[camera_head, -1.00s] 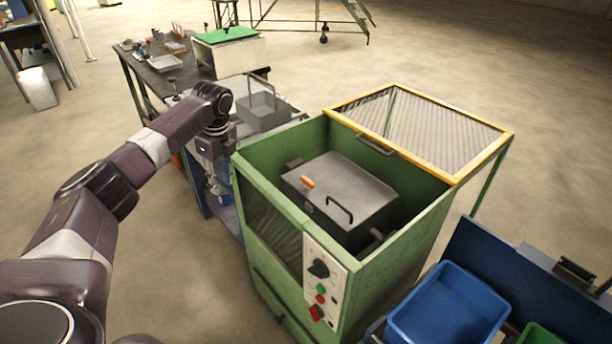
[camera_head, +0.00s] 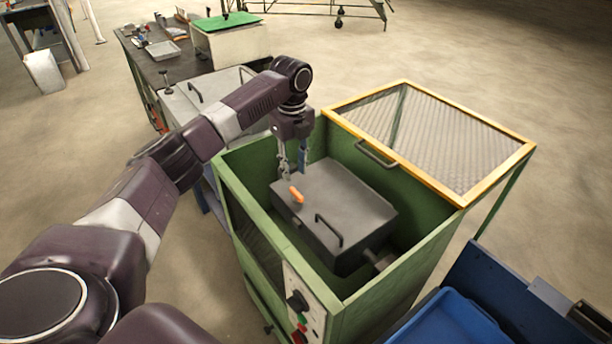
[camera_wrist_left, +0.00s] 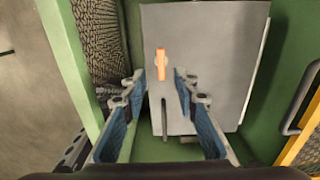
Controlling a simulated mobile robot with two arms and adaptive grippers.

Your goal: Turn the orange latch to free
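The orange latch (camera_head: 296,194) is a small bar on the lid of a dark grey box (camera_head: 345,198) inside the green furnace cabinet. In the left wrist view the orange latch (camera_wrist_left: 161,64) lies lengthwise on the grey lid (camera_wrist_left: 215,50), ahead of the fingertips. My left gripper (camera_head: 293,172) points down over the box's far left part, close to the latch. In the left wrist view my left gripper (camera_wrist_left: 160,80) has its two blue-padded fingers apart with nothing between them. Whether the fingers touch the lid is unclear. My right gripper is not in view.
The cabinet's green walls (camera_head: 238,198) surround the box. A black handle (camera_head: 330,230) stands on the lid. The yellow-framed mesh cover (camera_head: 450,185) is open to the right. A blue bin (camera_head: 450,320) is at the lower right, and a workbench (camera_head: 150,68) is behind.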

